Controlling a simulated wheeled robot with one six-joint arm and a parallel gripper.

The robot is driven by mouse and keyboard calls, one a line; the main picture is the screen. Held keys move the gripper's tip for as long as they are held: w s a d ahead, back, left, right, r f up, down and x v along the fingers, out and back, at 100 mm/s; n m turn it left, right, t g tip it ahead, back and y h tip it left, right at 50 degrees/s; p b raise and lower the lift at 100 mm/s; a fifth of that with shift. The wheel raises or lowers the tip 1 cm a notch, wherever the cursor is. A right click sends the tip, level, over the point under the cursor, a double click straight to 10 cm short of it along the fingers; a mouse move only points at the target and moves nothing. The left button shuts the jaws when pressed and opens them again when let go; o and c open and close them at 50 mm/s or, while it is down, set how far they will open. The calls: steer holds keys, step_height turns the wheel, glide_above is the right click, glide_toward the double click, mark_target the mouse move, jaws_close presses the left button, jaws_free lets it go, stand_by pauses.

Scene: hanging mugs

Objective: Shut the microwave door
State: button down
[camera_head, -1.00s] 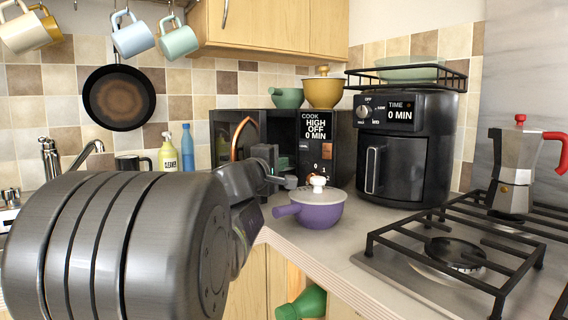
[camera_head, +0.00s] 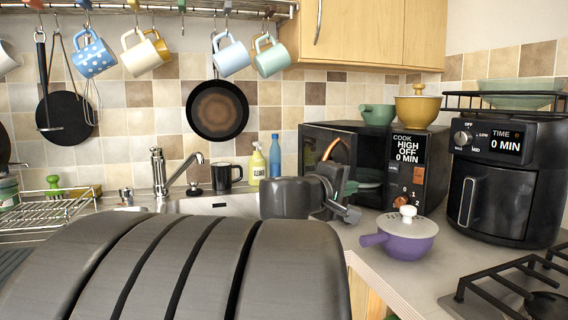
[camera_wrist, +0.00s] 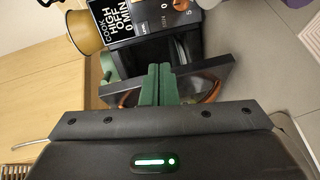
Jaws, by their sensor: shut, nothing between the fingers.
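The black microwave (camera_head: 420,150) stands on the counter at the right of the head view, its display reading HIGH, OFF and 0 MIN. Its door (camera_head: 315,142), with a copper-coloured curved handle (camera_head: 335,150), stands partly open; a pale plate shows in the cavity. My gripper (camera_head: 349,188) is in front of the opening and hides part of the door. In the wrist view its green fingers (camera_wrist: 158,84) are shut together with nothing between them. They overlap the dark door (camera_wrist: 205,85); I cannot tell whether they touch it.
A purple lidded pot (camera_head: 405,240) stands on the counter just right of my gripper. A black air fryer (camera_head: 500,190) is farther right, beside the hob (camera_head: 520,285). A green bowl (camera_head: 377,114) and a yellow pot (camera_head: 417,108) sit on the microwave. A black mug (camera_head: 225,176) is behind left.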

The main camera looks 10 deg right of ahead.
steer(key=w+a+r+m+g+y+p, duration=0.3)
steer(key=a+r+m+g+y+p, duration=0.35)
steer(key=p, duration=1.85)
steer(key=w+d+f+n+t+y+p, duration=0.1)
steer(key=w+d+f+t+p, duration=0.1)
steer(key=w+d+f, duration=0.3)
steer(key=shift+w+d+f+y, duration=0.35)
steer(key=shift+d+f, duration=0.4)
steer(key=shift+d, duration=0.25)
steer(key=shift+n, duration=0.25)
steer(key=shift+d, duration=0.1)
